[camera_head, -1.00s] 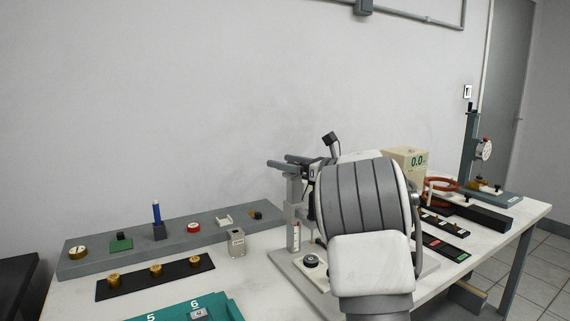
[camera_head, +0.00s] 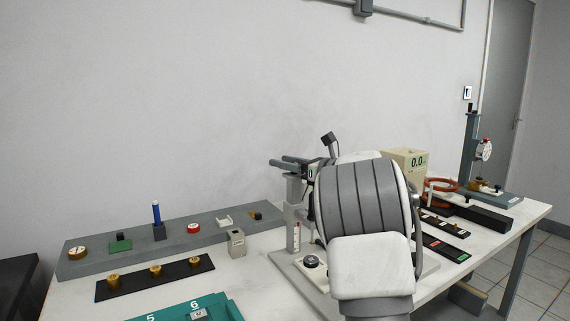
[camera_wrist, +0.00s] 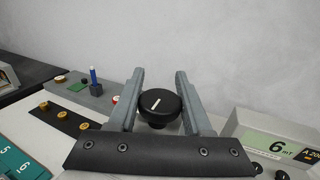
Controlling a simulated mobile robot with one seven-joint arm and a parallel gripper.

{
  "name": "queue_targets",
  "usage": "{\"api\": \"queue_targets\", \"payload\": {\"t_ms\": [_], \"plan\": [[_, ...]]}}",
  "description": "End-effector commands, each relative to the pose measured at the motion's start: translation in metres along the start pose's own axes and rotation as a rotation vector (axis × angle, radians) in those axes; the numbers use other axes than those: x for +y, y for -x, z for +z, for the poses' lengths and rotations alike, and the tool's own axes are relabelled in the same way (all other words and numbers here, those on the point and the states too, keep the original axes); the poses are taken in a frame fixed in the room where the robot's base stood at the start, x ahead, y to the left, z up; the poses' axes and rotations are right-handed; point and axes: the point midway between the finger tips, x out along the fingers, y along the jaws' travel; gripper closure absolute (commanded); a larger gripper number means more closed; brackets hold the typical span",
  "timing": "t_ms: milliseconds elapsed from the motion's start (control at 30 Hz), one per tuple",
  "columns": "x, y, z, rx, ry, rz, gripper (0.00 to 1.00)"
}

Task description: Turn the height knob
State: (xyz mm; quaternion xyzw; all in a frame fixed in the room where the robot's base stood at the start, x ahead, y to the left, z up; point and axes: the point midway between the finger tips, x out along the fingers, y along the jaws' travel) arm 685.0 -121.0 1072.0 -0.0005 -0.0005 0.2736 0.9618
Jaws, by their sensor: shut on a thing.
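A round black knob (camera_wrist: 160,105) with a white pointer line stands between the two grey fingers of my gripper (camera_wrist: 160,84) in the wrist view. My gripper is shut on this knob, with a finger on each side. The pointer line leans slightly to the right of upright in that view. A stand with grey bars (camera_head: 295,162) on top and a column with a red-marked scale (camera_head: 296,237) shows left of my arm.
A meter reading 6 mT (camera_wrist: 272,146) stands at the right in the wrist view. A second dark knob (camera_head: 311,261) sits on the stand's base. A grey shelf (camera_head: 90,262) and a black strip with brass knobs (camera_head: 135,279) lie to the left. A box reading 0.0 (camera_head: 405,162) stands behind my arm.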

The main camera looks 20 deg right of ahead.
Motion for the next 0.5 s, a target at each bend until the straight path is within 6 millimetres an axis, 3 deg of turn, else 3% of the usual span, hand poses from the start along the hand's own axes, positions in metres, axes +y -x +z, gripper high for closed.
{"api": "queue_targets", "payload": {"t_ms": [500], "plan": [[-0.0078,0.0013,-0.0021,0.0,-0.003,-0.334,1.0]]}}
